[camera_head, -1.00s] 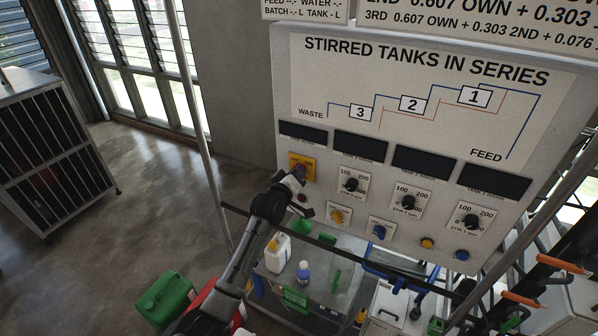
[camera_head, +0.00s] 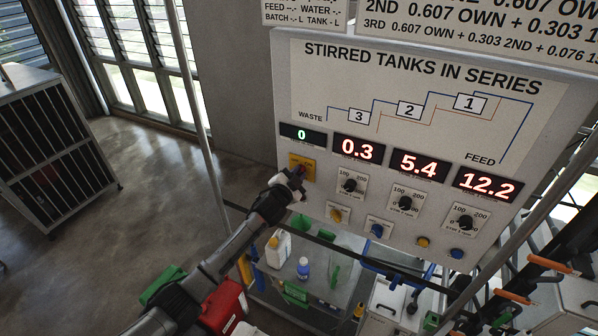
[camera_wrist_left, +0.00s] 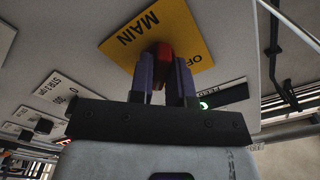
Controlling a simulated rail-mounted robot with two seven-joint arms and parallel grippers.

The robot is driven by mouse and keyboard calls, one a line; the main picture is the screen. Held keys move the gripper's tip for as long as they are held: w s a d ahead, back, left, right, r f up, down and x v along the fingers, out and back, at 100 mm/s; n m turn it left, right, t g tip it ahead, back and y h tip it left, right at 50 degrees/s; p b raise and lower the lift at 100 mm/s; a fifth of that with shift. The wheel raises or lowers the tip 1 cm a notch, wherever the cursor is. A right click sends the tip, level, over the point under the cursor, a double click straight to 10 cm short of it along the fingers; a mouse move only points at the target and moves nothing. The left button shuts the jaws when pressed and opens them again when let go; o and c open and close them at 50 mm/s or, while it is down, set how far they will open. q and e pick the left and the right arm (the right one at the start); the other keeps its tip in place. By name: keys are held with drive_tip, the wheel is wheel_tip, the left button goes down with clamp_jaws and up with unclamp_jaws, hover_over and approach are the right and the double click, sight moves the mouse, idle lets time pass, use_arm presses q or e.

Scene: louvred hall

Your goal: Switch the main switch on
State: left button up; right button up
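The main switch has a yellow plate (camera_head: 301,163) at the left of the white panel, below a small display. In the left wrist view the plate (camera_wrist_left: 137,38) carries the word MAIN, and a red knob (camera_wrist_left: 162,53) sits on it. My left gripper (camera_head: 299,178) is at the switch. In the left wrist view its two dark fingers (camera_wrist_left: 164,78) stand on either side of the red knob and appear shut on it. The finger tips and knob partly hide the plate's lettering. The displays are lit, the leftmost (camera_head: 302,134) showing a green 0. My right gripper is not in view.
Black dials (camera_head: 349,185) and blue and yellow buttons (camera_head: 336,214) lie right of and below the switch. Below the panel, a bench holds a white jug (camera_head: 279,248) and a blue-capped bottle (camera_head: 303,268). Open floor (camera_head: 150,190) lies to the left.

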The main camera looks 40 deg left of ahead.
use_arm(q)
drive_tip(key=o, duration=0.5)
drive_tip(key=shift+c, duration=0.2)
drive_tip(key=s+d, duration=0.1)
drive_tip(key=s, duration=0.6)
drive_tip(key=shift+d, duration=0.2)
